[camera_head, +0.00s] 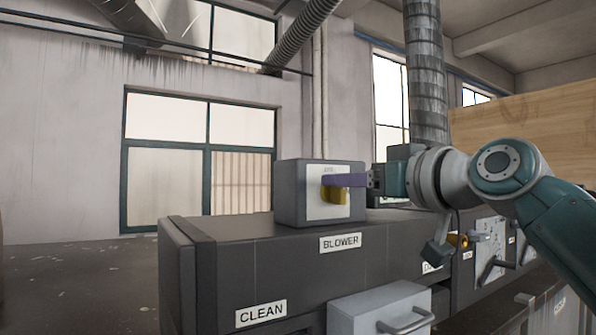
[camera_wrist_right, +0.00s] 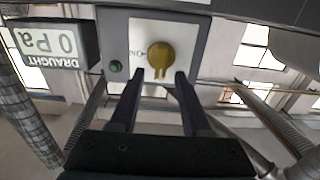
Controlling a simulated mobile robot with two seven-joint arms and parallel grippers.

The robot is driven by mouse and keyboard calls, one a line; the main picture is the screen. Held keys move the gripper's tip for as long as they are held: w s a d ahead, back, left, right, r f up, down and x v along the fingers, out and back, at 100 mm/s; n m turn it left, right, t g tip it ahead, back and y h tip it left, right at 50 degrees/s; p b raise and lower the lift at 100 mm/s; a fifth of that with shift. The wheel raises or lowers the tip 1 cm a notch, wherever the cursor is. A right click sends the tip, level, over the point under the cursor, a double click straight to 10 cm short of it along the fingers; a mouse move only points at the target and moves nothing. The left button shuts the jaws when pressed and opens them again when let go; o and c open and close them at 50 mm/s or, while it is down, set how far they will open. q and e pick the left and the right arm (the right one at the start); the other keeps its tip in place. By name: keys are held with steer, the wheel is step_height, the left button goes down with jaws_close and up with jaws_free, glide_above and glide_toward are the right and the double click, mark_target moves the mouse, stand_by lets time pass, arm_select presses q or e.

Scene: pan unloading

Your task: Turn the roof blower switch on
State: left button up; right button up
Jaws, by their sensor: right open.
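The blower switch is a yellow rotary knob (camera_head: 334,196) on the pale front plate of a grey box (camera_head: 290,192), above the label BLOWER. My right gripper (camera_head: 328,180) reaches in from the right, its fingers in front of the plate at the knob. In the right wrist view, which is upside down, the knob (camera_wrist_right: 160,56) shows just beyond the open fingertips (camera_wrist_right: 159,75), with its narrow end pointing between them. I cannot tell whether the fingers touch it. A small marking sits beside the knob. My left gripper is not in view.
The box stands on a dark cabinet (camera_head: 240,240) labelled CLEAN. A light drawer front with a handle (camera_head: 405,321) juts out below. A DRAUGHT display reading 0 Pa (camera_wrist_right: 62,45) is beside the box. A ribbed duct (camera_head: 425,75) rises behind. Floor at left is clear.

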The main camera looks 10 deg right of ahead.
steer(key=shift+c, duration=0.4)
jaws_close()
